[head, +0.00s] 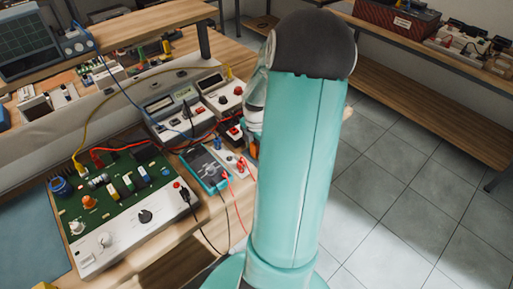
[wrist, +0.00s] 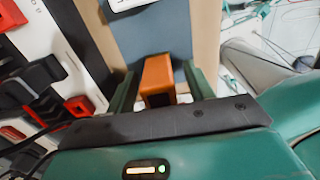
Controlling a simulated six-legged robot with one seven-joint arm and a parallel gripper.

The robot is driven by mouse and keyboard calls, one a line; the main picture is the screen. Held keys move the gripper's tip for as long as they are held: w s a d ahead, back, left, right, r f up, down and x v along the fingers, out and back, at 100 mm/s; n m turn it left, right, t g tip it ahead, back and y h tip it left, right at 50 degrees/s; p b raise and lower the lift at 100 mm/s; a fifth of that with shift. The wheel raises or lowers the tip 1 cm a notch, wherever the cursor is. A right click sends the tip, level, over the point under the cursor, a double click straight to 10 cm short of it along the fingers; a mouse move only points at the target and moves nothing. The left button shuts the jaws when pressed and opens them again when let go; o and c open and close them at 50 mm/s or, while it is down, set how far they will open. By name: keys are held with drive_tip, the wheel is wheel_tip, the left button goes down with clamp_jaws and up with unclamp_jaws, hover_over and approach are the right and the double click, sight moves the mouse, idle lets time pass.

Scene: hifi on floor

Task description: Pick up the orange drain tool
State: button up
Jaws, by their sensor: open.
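The orange drain tool (wrist: 158,72) shows in the wrist view as a short orange block with a dark end facing me. It stands between the two green fingers of my gripper (wrist: 160,84). My gripper is open around it, and I cannot tell whether either finger touches it. In the head view my arm covers most of the gripper and the tool. A small orange patch (head: 253,150) shows at the arm's left edge there, but I cannot tell whether it is the tool.
In the head view, a green circuit board (head: 125,190), a teal handheld meter (head: 207,168) and grey instruments (head: 172,112) with loose cables crowd the bench left of my arm. Red and black connectors (wrist: 45,90) lie close left of the gripper. Tiled floor (head: 400,190) is clear at right.

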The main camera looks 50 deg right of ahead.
drive_tip(key=shift+f, duration=0.1)
drive_tip(key=shift+c, duration=0.4)
drive_tip(key=c, duration=1)
drive_tip(key=shift+o, duration=0.2)
